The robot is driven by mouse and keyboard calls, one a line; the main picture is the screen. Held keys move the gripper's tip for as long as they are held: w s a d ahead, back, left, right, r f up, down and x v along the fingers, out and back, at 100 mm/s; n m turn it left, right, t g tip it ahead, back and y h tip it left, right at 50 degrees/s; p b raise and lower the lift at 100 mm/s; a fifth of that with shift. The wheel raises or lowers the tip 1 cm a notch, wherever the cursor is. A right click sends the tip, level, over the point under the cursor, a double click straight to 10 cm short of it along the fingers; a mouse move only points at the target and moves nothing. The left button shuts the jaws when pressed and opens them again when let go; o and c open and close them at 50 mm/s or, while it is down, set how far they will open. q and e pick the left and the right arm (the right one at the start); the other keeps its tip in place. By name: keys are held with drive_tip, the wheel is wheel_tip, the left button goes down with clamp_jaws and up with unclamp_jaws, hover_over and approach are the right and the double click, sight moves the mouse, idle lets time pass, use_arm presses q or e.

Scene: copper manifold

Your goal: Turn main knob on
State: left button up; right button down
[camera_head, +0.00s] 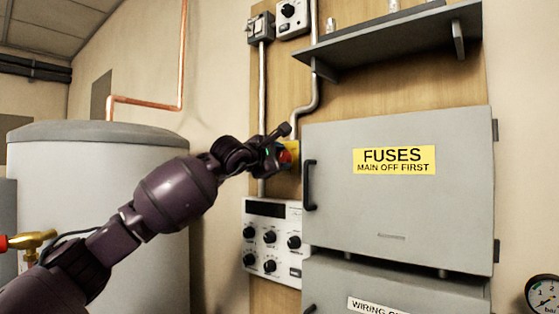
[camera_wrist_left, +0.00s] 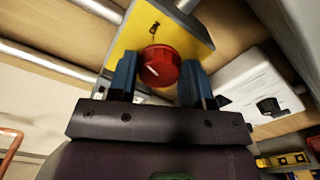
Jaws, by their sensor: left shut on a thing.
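The red main knob (camera_head: 285,156) sits on a yellow-faced box (camera_head: 293,148) on the wooden board, just left of the fuse cabinet. In the left wrist view the round red knob (camera_wrist_left: 160,66) shows a white pointer line, and the yellow plate (camera_wrist_left: 177,30) is behind it. My left gripper (camera_head: 281,150) is at the knob, and its arm partly hides the box in the head view. In the left wrist view the blue fingers of my left gripper (camera_wrist_left: 158,76) are on either side of the knob, shut on it. My right gripper is in neither view.
A grey fuse cabinet (camera_head: 400,210) with a black handle (camera_head: 309,186) stands close to the right of the gripper. A panel with several black knobs (camera_head: 272,221) is below. A grey shelf (camera_head: 400,37) juts out above. A large grey tank (camera_head: 110,160) stands left.

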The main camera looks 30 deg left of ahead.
use_arm(q)
drive_tip(key=m, duration=0.3)
drive_tip(key=shift+f+m, duration=0.1)
drive_tip(key=shift+m, duration=0.8)
drive_tip(key=o, duration=0.9)
